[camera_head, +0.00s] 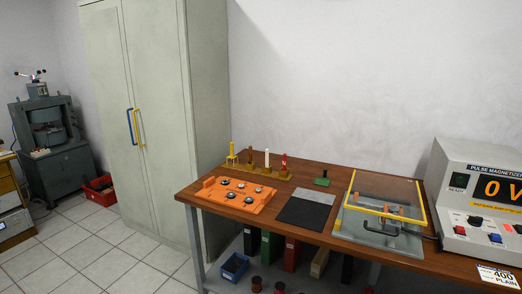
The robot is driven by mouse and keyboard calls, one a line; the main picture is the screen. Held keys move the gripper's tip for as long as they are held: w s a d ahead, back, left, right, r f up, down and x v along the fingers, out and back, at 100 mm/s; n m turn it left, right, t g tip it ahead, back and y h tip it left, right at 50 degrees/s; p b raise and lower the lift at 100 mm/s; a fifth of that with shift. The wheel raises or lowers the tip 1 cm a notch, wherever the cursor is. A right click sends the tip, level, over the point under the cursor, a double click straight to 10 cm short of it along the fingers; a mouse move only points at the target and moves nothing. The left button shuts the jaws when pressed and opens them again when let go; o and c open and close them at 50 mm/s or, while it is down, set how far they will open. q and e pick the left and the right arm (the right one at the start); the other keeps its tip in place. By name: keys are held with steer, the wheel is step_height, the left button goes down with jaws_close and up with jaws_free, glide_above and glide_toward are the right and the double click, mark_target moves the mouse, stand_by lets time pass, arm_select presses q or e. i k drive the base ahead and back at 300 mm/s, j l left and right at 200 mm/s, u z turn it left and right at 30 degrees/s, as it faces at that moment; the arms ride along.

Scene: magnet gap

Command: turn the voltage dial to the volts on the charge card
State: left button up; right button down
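The pulse magnetizer (455,165), a pale box, stands at the right end of the wooden bench and is cut off by the right picture edge. Its orange display (497,191) reads 0 V. Below are a red control (475,220), a dark knob (460,230) and a blue control (495,238); which one is the voltage dial is too small to tell. The charge card (497,277), white, lies at the bench's front right and shows 400 and PLAIN. Neither of my grippers is in view.
A yellow-framed clear guard (388,208) covers a grey fixture left of the magnetizer. An orange tray (228,194), a grey and black mat (304,214), a green-topped block (321,182) and a yellow rack (258,170) of upright tools occupy the bench's left. Bins stand below.

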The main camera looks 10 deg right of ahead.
mark_target(475, 221)
steer(key=l+z, duration=0.1)
steer(key=z, duration=1.65)
